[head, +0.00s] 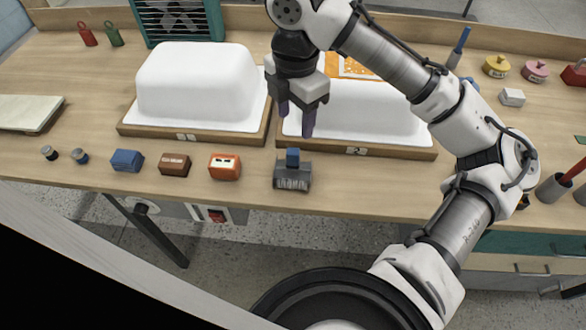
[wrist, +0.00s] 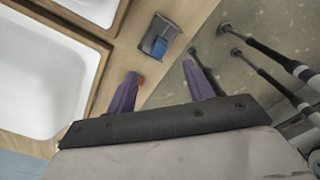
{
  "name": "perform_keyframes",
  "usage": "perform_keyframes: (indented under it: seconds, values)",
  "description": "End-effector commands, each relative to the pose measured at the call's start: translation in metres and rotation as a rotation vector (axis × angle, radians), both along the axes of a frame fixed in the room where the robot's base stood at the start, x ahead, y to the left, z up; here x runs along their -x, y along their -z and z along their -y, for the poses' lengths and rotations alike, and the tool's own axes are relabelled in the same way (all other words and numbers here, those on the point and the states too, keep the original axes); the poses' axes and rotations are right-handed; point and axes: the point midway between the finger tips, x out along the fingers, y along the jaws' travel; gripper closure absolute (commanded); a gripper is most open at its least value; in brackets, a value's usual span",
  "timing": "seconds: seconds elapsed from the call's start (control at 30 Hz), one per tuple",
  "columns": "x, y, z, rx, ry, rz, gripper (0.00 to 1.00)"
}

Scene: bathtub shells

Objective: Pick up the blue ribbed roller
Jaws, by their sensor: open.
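A tool with a blue handle and grey lower part (head: 460,45) stands upright at the back right of the bench in the head view, beyond my arm. It looks like the blue roller, but ribs are too small to make out. My gripper (head: 296,122) is open and empty, pointing down above the front left part of the right white shell. It is well to the left of the roller and nearer the front edge. In the wrist view my gripper (wrist: 161,76) shows two purple fingers apart with nothing between them. I do not see the roller there.
Two white shells (head: 195,85) (head: 365,108) stand on wooden boards. A grey brush-like tool with a blue block (head: 293,177) and several small blocks line the front edge. A red-handled tool (head: 571,175) stands at right. Yellow (head: 496,67) and pink (head: 536,71) pots sit at back right.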

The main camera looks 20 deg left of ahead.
Motion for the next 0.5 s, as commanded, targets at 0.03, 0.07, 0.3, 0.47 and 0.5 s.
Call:
perform_keyframes:
  seconds: [0.03, 0.07, 0.3, 0.47, 0.5]
  values:
    - [0.001, 0.006, 0.002, 0.009, -0.004, -0.007, 0.48]
    - [0.001, 0.011, 0.002, 0.011, -0.006, -0.009, 0.48]
    - [0.002, 0.056, 0.001, 0.007, -0.005, -0.008, 0.48]
    - [0.001, 0.077, 0.001, 0.005, -0.002, -0.005, 0.48]
    - [0.001, 0.080, 0.001, 0.005, -0.003, -0.005, 0.48]
